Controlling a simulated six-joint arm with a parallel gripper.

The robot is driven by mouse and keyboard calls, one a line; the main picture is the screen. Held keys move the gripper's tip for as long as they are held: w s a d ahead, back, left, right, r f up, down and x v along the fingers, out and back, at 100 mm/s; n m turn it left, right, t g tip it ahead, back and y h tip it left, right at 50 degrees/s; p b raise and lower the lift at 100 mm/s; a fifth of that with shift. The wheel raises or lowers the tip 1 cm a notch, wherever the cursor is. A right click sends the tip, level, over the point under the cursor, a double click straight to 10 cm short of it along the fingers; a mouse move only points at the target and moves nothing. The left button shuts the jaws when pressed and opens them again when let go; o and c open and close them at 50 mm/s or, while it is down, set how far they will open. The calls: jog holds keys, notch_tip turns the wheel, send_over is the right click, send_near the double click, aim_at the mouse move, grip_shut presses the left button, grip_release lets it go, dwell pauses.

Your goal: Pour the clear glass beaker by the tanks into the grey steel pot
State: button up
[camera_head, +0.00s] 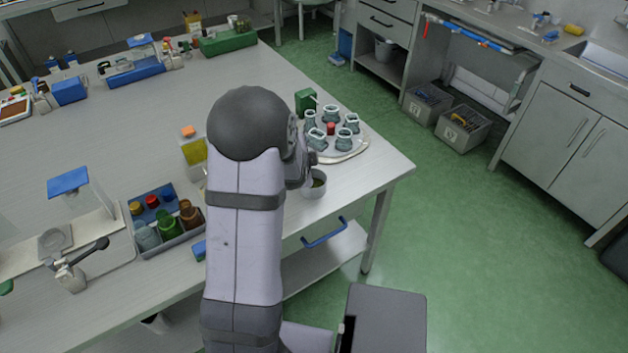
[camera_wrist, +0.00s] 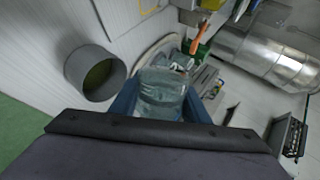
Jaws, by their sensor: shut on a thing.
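My gripper (camera_wrist: 162,98) is shut on a clear glass beaker (camera_wrist: 163,92), held between its blue fingers in the wrist view. The beaker's tilt and contents are unclear. The grey steel pot (camera_wrist: 88,72) stands apart, left of the beaker in the wrist view, with something olive-green inside. In the head view the pot (camera_head: 315,188) is near the table's front edge, just right of my arm. My arm hides the gripper's fingers and the held beaker there.
A pale round tray (camera_head: 352,152) with several glass vessels and a red item lies behind the pot, beside a green box (camera_head: 305,101). A grey caddy (camera_head: 170,241) of bottles stands left of my arm. The table's right corner (camera_head: 395,168) is clear.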

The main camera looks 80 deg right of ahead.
jog(key=shift+w, duration=0.1)
jog(key=w+a+r+n+g+h+p, duration=0.1)
jog(key=w+r+n+g+h, duration=0.2)
jog(key=w+n+g, duration=0.4)
jog(key=shift+a+r+n+g+h+p, duration=0.25)
jog(key=shift+n+g+h, duration=0.4)
jog(key=shift+n, duration=0.65)
dwell(0.5)
